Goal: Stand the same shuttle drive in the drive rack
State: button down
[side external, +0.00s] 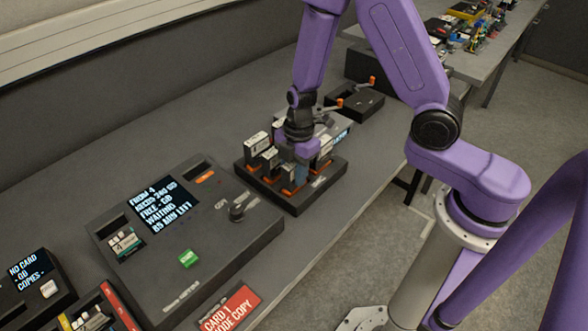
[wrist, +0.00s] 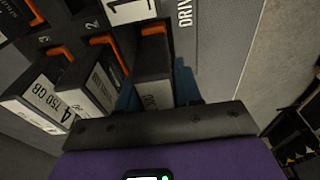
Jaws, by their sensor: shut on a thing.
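The drive rack (side external: 326,187) is a dark tray holding several upright dark drives with white labels and orange slot marks. My gripper (side external: 301,176) is down at its front right part. In the wrist view my gripper (wrist: 156,98) is shut on a dark drive (wrist: 153,66) with a white label, taken as the shuttle drive. This drive stands roughly upright at the slot marked 1, by an orange tab. Blue parts show on both sides of it. Its lower end is hidden, so I cannot tell whether it is fully seated.
Neighbouring drives (wrist: 88,75) stand close by, beside slots 2 and 3. A console (side external: 180,235) with a screen, green button and knob lies left of the rack. A dark box with orange levers (side external: 354,103) stands behind. A red card (side external: 231,308) lies near the bench edge.

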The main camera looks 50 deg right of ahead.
dwell(0.4)
jog(key=shift+c, duration=1.8)
grip_release()
jog(key=shift+r, duration=3.7)
